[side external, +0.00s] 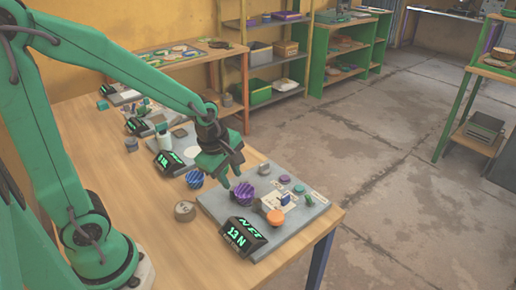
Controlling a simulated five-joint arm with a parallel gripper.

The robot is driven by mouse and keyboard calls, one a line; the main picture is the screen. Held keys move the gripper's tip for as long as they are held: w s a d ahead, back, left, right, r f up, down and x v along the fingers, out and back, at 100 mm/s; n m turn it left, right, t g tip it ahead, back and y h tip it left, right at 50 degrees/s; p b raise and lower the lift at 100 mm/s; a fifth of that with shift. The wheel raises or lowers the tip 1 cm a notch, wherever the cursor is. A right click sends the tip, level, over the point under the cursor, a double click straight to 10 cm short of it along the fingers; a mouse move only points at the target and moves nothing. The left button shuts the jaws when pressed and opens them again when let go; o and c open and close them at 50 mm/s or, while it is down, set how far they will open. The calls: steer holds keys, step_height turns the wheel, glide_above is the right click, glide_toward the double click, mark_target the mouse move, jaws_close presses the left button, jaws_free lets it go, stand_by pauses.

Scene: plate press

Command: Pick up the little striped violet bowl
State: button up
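A small violet striped bowl (243,193) sits on the grey plate (213,206) of the nearest press, left of its middle. A second small striped bowl-like thing, bluer (195,179), is on the wooden table just left of the plate. My gripper (232,176) points down above the plate, just above and left of the violet bowl. Its fingers look apart, with nothing seen between them. It appears not to touch the bowl.
An orange round piece (275,217), a purple disc (285,179) and small blocks share the plate. A display reading 13 N (244,238) stands at its front. A grey-brown weight (185,211) stands left of the plate. More displays line the table behind.

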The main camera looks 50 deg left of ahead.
mark_target(245, 195)
steer(key=shift+w+f+n, duration=0.3)
steer(key=shift+f+n, duration=0.5)
steer(key=shift+n, duration=0.2)
steer(key=shift+f, duration=0.1)
steer(key=shift+x, duration=1.2)
steer(key=shift+f, duration=0.15)
steer(key=shift+x, duration=2.45)
steer(key=shift+a, duration=0.15)
jaws_close()
